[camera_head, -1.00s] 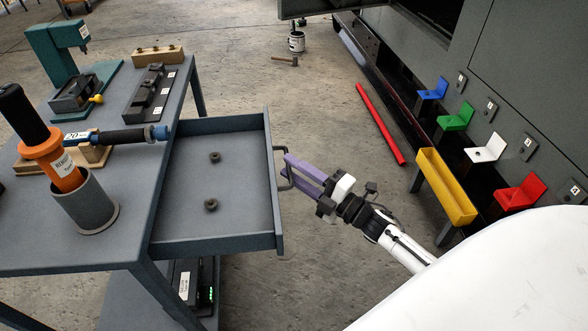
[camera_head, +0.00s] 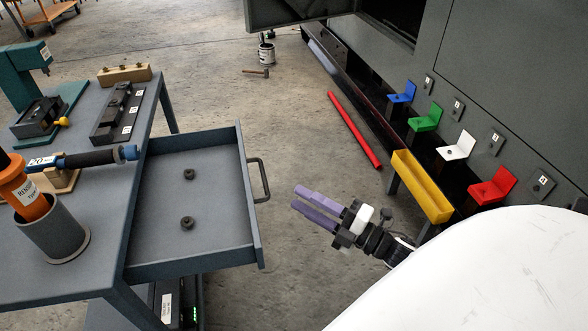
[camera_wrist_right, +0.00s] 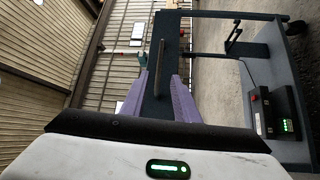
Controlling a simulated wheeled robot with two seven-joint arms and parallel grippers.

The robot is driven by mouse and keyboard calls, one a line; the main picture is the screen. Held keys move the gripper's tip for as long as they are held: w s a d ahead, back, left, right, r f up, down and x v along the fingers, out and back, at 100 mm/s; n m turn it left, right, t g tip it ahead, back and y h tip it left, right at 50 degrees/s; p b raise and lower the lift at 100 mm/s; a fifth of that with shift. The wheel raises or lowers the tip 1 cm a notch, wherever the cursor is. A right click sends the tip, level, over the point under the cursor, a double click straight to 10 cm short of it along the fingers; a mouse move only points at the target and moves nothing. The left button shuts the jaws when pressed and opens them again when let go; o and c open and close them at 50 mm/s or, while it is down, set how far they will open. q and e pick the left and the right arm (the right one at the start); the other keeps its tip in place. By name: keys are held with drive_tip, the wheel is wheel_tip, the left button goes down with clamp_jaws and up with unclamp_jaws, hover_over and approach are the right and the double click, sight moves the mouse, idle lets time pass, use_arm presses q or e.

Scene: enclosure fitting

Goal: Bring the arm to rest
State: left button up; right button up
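My right gripper (camera_head: 297,198) has two purple fingers that stand apart with nothing between them. It hangs over the floor to the right of the open drawer (camera_head: 205,256), clear of the drawer's handle (camera_head: 262,180). In the right wrist view the fingers (camera_wrist_right: 160,90) show a gap, with the handle bar (camera_wrist_right: 160,68) and drawer front beyond it. The drawer is pulled out from the grey workbench (camera_head: 85,250) and holds two dark nut-like parts (camera_head: 188,174). My left gripper is not in view.
On the bench stand a grey cup (camera_head: 55,235) with an orange tool and a blue-and-black tool (camera_head: 90,158). Coloured brackets (camera_head: 455,147) and a yellow trough (camera_head: 422,185) line the right side. A red bar (camera_head: 355,130) lies on the floor.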

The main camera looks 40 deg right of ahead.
idle(0.6)
drive_tip(key=s+a+f+m+g+h, duration=0.1)
drive_tip(key=s+a+f+m+g, duration=0.4)
drive_tip(key=s+a+f+m, duration=0.2)
drive_tip(key=s+a+f+m+g+h, duration=0.2)
drive_tip(key=s+a+f+m+g, duration=0.2)
drive_tip(key=s+a+f+m, duration=0.3)
drive_tip(key=a+f+m, duration=0.2)
drive_tip(key=a+m, duration=0.1)
drive_tip(key=a, duration=0.2)
drive_tip(key=shift+s+a+m+g, duration=0.35)
drive_tip(key=shift+s+m+g, duration=0.05)
drive_tip(key=shift+s, duration=0.15)
